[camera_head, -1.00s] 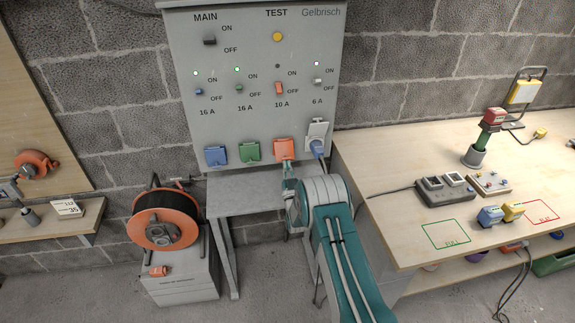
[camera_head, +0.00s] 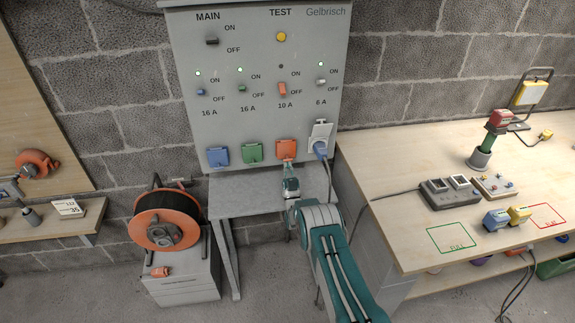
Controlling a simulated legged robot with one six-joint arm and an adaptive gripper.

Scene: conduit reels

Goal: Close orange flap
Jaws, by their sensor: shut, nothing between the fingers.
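The orange flap (camera_head: 286,149) is on the lower part of the grey panel (camera_head: 262,110), under the 10 A label. It looks flat against its socket, like the blue flap (camera_head: 218,156) and green flap (camera_head: 252,152) to its left. My gripper (camera_head: 288,164) is shut and empty, with its tip at the lower edge of the orange flap. I cannot tell whether it touches the flap. The white 6 A flap (camera_head: 321,131) stands raised to the right, with a blue plug (camera_head: 320,148) in its socket.
A grey shelf table (camera_head: 240,197) stands below the panel. An orange cable reel (camera_head: 165,222) is at the left on a cabinet. A cable hangs from the blue plug close to my arm.

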